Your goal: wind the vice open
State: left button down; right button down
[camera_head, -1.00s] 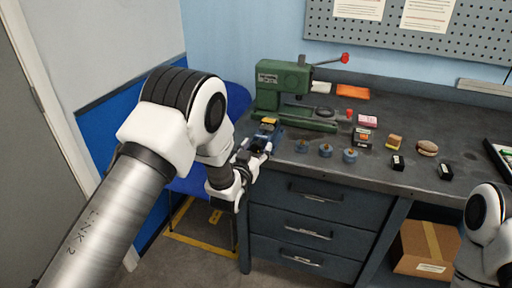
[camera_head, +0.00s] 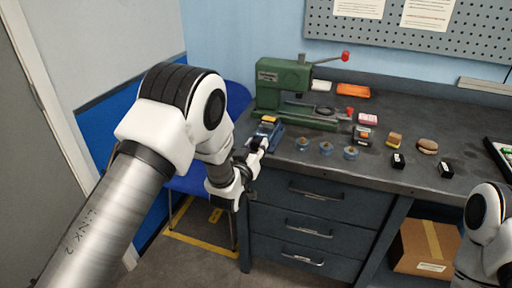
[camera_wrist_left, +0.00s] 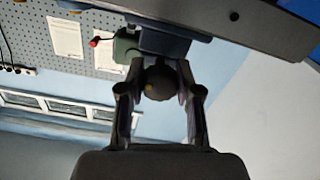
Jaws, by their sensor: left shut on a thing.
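The small blue vice (camera_head: 268,132) stands at the left front corner of the bench, with a yellow-topped piece at its top. My left gripper (camera_head: 257,153) is at the vice's front, just off the bench edge. In the left wrist view, my left gripper's fingers (camera_wrist_left: 160,90) are shut on a dark round knob (camera_wrist_left: 160,82), one finger on each side. The vice's dark body (camera_wrist_left: 165,42) shows right behind the knob. The vice's jaw gap is too small to make out. My right gripper is out of view.
A green press (camera_head: 285,85) with a red-knobbed lever stands behind the vice. Several blue round pieces, including one (camera_head: 326,148), sit to the right along the front. Small blocks lie farther right. A cardboard box (camera_head: 425,247) is under the bench.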

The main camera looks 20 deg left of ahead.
pick_arm(q)
jog(key=n, duration=0.4)
jog(key=shift+b, duration=0.4)
jog(key=n, duration=0.5)
jog(key=shift+n+b, duration=0.35)
jog(key=shift+n, duration=0.05)
jog(key=n, duration=0.4)
jog(key=shift+n, duration=0.3)
jog(key=n, duration=0.4)
jog(key=shift+r, duration=0.1)
jog(key=shift+n, duration=0.4)
jog(key=c, duration=0.8)
grip_release()
jog(key=shift+d, duration=0.1)
jog(key=shift+o, duration=0.2)
jog(key=shift+s, duration=0.1)
